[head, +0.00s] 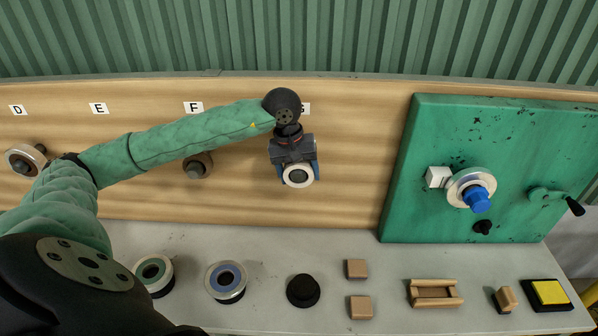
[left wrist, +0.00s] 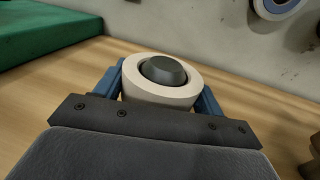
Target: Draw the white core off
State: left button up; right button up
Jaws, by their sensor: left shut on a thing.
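The white core (head: 298,178) is a thick off-white ring at the wooden board, below a label partly hidden by my arm. In the left wrist view the white core (left wrist: 160,88) sits around a dark peg (left wrist: 163,70), whose rounded end shows in its hole. My left gripper (head: 297,174) is shut on the core, with a blue finger on each side of it; the fingers also show in the left wrist view (left wrist: 160,92). How much of the peg is inside the core is hidden. My right gripper is not in view.
Pegs with brown rings stand at D (head: 25,160) and F (head: 197,166). A green panel (head: 420,180) with a blue knob (head: 477,198) and crank (head: 556,200) is to the right. On the grey shelf (head: 260,320) lie two coils, a black knob, wooden blocks and a yellow button (head: 550,292).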

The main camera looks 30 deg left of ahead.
pick_arm(q)
jog(key=shift+s+d+b, duration=0.45)
jog(key=shift+s+d, duration=0.05)
jog(key=shift+s, duration=0.3)
jog(key=shift+s+d+b, duration=0.45)
jog(key=shift+s+b, duration=0.05)
jog(key=shift+s, duration=0.3)
jog(key=shift+s+d+b, duration=0.45)
jog(key=shift+s+d, duration=0.05)
jog(key=shift+s, duration=0.3)
jog(key=s+d+b, duration=0.3)
jog(key=s, duration=0.2)
jog(key=shift+s+b, duration=0.2)
jog(key=shift+b, duration=0.15)
jog(key=shift+d, duration=0.1)
